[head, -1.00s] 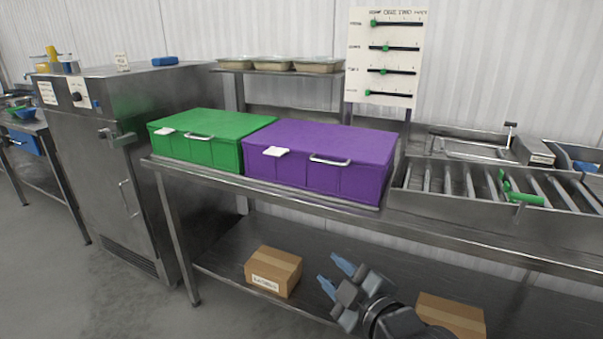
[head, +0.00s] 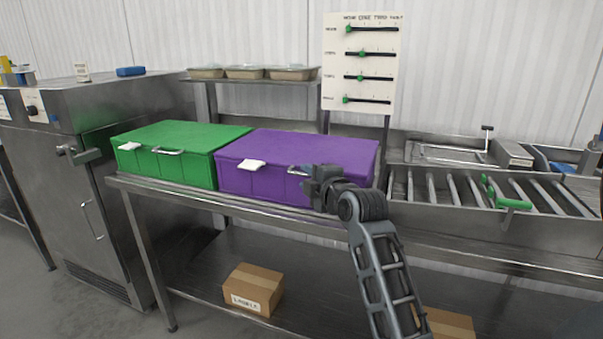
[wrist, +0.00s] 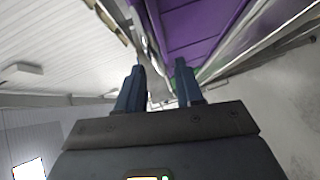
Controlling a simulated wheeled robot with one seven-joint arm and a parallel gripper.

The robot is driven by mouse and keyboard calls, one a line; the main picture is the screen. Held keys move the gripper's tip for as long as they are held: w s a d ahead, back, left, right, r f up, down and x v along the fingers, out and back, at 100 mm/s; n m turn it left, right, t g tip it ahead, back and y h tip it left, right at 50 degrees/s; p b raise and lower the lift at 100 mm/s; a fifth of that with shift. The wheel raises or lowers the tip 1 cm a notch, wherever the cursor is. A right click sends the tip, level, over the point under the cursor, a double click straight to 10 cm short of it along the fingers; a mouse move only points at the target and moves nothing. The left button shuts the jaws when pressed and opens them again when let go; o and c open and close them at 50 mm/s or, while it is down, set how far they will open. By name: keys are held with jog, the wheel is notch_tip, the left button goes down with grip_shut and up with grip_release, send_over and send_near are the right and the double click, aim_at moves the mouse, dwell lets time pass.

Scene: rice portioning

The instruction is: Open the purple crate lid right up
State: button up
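The purple crate (head: 300,150) stands on the steel bench with its lid down flat. A white label tab (head: 251,165) and a metal handle (head: 296,170) are on its front; my gripper hides the handle's right part. My gripper (head: 310,185) is at the crate's front, beside the handle; its fingertips are hard to make out in the head view. In the wrist view my gripper (wrist: 158,66) has its two blue fingers apart, with the purple crate wall (wrist: 195,28) beyond. I cannot tell whether the handle lies between the fingers.
A closed green crate (head: 180,145) stands close on the left. A shelf with trays (head: 245,73) and a slider board (head: 362,62) are behind. A roller rack (head: 450,190) is at the right. A cardboard box (head: 253,288) sits on the lower shelf.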

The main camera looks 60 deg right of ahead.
aim_at(305, 176)
jog(key=shift+x, duration=1.65)
jog(key=shift+f, duration=0.1)
grip_shut()
